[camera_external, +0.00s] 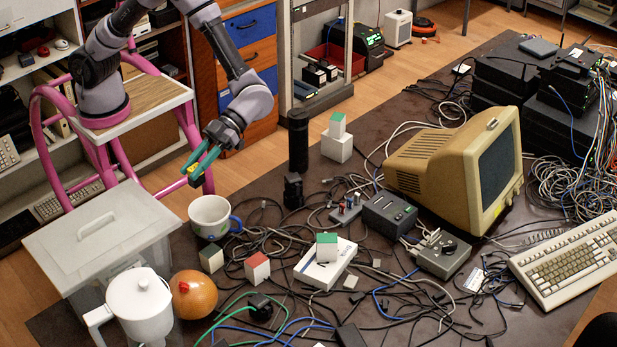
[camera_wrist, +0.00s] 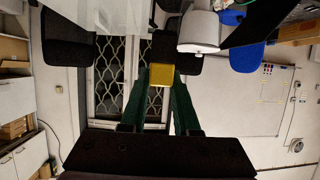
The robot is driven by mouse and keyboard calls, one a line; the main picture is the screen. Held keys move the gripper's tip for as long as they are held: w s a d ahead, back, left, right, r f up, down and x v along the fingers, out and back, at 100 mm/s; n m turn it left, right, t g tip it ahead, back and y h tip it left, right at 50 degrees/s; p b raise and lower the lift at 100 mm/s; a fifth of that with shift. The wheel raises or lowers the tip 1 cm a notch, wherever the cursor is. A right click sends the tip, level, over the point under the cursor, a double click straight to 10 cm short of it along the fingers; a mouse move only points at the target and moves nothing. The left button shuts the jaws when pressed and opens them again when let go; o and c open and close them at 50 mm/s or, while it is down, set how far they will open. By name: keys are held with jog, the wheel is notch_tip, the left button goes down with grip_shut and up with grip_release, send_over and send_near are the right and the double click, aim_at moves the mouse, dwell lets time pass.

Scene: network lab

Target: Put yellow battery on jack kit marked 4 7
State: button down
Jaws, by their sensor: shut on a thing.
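My gripper (camera_external: 197,170) has green fingers and is raised at the left, above the mug and the table's left edge. In the wrist view the fingers (camera_wrist: 161,82) are shut on the yellow battery (camera_wrist: 161,73), a small yellow block at their tips. Small kit-like blocks stand on the dark table: a red-topped one (camera_external: 257,267), a dark green-topped one (camera_external: 211,258), a green-topped one on a white box (camera_external: 327,247) and another green-topped one at the back (camera_external: 337,125). I cannot read a 4 7 mark on any.
A white mug (camera_external: 208,215), lidded clear bin (camera_external: 101,228), white pitcher (camera_external: 140,300) and orange round object (camera_external: 194,294) crowd the table's left side. Tangled cables cover the middle. A dark cylinder (camera_external: 298,140), beige monitor (camera_external: 440,170) and keyboard (camera_external: 572,265) stand farther right.

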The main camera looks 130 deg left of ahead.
jog(key=a+r, duration=0.1)
jog(key=s+r+m+g, duration=0.1)
jog(key=r, duration=0.1)
jog(key=shift+a, duration=0.35)
send_over(211, 251)
notch_tip(211, 251, down, 27)
jog(key=shift+s+f, duration=0.1)
jog(key=c, duration=0.6)
grip_release()
jog(key=shift+c, duration=0.2)
